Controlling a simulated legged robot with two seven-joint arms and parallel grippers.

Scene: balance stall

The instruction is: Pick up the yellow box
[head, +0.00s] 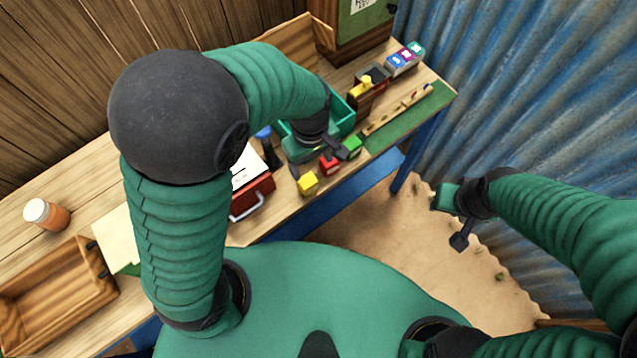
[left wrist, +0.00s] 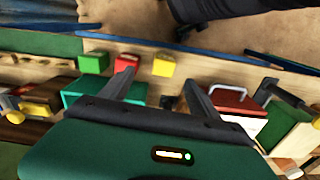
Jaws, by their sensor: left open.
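The yellow box (head: 308,184) is a small cube on the wooden table near its front edge, left of a red box (head: 329,165) and a green box (head: 352,147). In the left wrist view the yellow box (left wrist: 164,65) lies ahead of the fingers, with the red box (left wrist: 126,62) and green box (left wrist: 93,62) to its left. My left gripper (head: 318,160) is open and empty above the table, its fingers spread behind the boxes; it also shows in the left wrist view (left wrist: 158,84). My right gripper (head: 452,217) hangs off the table at the right; its opening is unclear.
A red case with a metal handle (head: 251,203) stands just left of the yellow box. A teal tray (head: 345,119) lies behind the boxes. A wooden train, a wooden tray (head: 62,318) and a white-lidded jar (head: 46,214) are also on the table. The front edge is close.

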